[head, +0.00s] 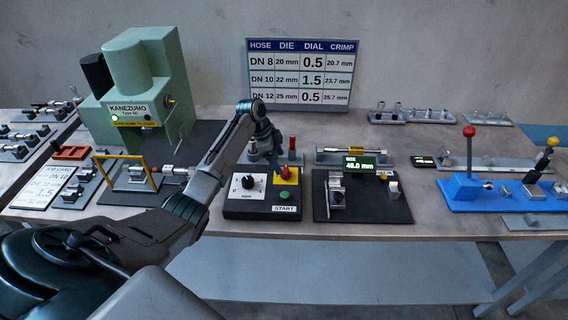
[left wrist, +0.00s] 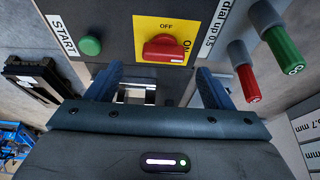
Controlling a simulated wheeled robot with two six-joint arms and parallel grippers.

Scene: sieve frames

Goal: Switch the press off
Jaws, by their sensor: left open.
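The green press (head: 145,95) stands at the back left, with a small green lamp (head: 115,118) lit on its front. Its control box (head: 262,208) stands to its right, with a mm dial (head: 248,183) and a green START button (head: 284,195). The red rotary switch knob (left wrist: 163,47) sits on a yellow plate (left wrist: 145,24) marked OFF and ON; its bar lies roughly crosswise in the left wrist view. My left gripper (left wrist: 158,88) is open and empty, with the knob beyond and between its fingertips, apparently apart. In the head view the gripper (head: 268,157) is over the box's back part.
A red and a green handled tool (left wrist: 260,50) stand close beside the switch. A black block with a 46.0 mm display (head: 365,163) is to the right. A blue fixture with a red-knobbed lever (head: 468,150) stands further right. A yellow frame (head: 125,160) is at left.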

